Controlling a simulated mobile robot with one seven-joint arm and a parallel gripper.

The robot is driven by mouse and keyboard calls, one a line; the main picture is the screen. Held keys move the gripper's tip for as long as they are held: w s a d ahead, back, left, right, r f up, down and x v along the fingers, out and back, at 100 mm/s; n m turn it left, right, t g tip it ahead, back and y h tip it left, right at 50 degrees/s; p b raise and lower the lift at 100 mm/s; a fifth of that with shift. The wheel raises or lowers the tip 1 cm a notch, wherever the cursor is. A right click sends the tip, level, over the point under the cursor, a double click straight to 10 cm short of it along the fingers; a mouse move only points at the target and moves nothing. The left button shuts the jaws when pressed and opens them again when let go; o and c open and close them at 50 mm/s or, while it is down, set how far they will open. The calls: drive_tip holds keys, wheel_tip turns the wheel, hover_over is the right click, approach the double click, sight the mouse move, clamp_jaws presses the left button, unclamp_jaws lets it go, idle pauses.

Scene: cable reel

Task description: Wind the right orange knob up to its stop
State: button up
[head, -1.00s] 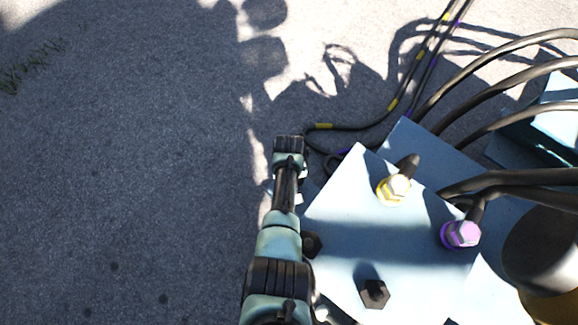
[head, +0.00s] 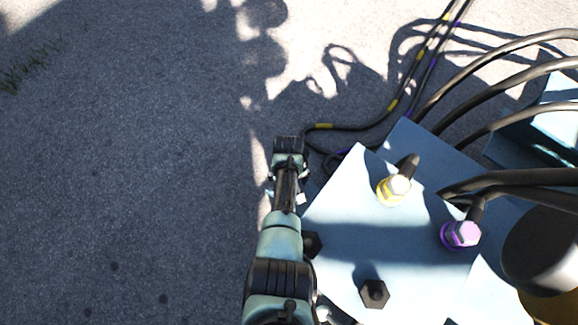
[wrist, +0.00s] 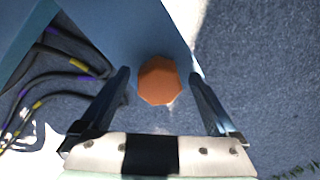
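An orange knob (wrist: 160,80) with a faceted rim shows in the wrist view, beside the edge of a blue panel (wrist: 150,30). My gripper (wrist: 159,76) is open, with one dark finger on each side of the knob. A narrow gap shows between each finger and the knob, so I see no contact. Only one orange knob is in view, and I cannot tell from the frames whether it is the right one. In the head view my arm reaches along the left side of the pale blue housing (head: 340,215); the knob and fingertips are hidden there.
The housing top carries a yellow fitting (head: 394,188), a purple fitting (head: 461,235) and a black hex bolt (head: 374,293). Thick black cables (head: 510,185) run off to the right. Banded thin cables (head: 400,95) lie behind. The pavement (head: 120,180) on the left is clear.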

drive_tip(key=shift+r, duration=0.1)
wheel_tip(320, 180, up, 13)
drive_tip(key=p, duration=0.8)
drive_tip(key=shift+w+f, duration=0.1)
drive_tip(key=shift+f, duration=0.1)
